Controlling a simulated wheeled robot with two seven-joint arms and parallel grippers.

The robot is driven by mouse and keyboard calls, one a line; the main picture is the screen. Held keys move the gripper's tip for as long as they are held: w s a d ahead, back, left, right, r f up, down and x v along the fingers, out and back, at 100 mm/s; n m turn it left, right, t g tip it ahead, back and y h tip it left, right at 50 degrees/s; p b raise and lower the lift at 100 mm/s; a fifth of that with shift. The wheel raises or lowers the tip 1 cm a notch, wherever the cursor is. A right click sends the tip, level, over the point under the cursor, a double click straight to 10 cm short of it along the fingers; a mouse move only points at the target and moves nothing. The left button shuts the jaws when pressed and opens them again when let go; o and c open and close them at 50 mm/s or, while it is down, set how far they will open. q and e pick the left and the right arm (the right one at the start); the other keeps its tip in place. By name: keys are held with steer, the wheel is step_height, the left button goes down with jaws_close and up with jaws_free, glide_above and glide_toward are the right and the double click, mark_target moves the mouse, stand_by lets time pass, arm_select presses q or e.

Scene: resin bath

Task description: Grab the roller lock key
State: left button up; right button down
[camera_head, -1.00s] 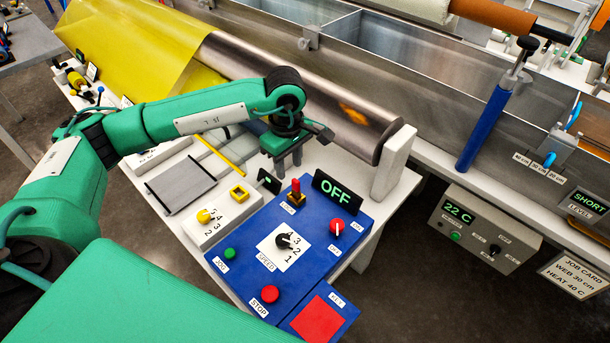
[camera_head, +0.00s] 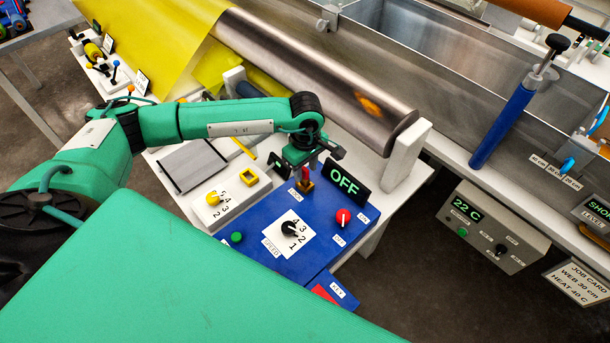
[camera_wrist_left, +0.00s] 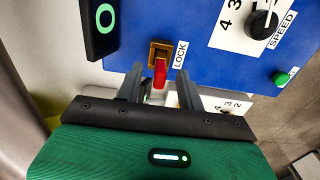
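The roller lock key is a red key (camera_wrist_left: 160,72) in a brass lock marked LOCK (camera_wrist_left: 160,48) on the blue control panel (camera_head: 262,244). In the head view the red key (camera_head: 305,175) shows just below my left gripper (camera_head: 304,168). In the wrist view my left gripper (camera_wrist_left: 159,76) is open, with one dark finger on each side of the key. Gaps show between the fingers and the key, so it is not gripped. How deep the fingertips reach along the key is hard to tell. My right gripper is not in view.
A black OFF display (camera_head: 342,180) stands close to the lock. The panel also carries a red knob (camera_head: 343,216), a speed dial (camera_head: 289,228) and a green button (camera_head: 237,237). The metal roller (camera_head: 320,85) lies behind, with a white end support (camera_head: 406,152).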

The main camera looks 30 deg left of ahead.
mark_target(305, 179)
arm_select(q)
step_height(305, 179, down, 4)
steer(key=shift+a+r+p, duration=0.1)
steer(key=shift+r+p, duration=0.15)
steer(key=shift+p, duration=0.15)
jaws_close()
steer(key=shift+r, duration=0.15)
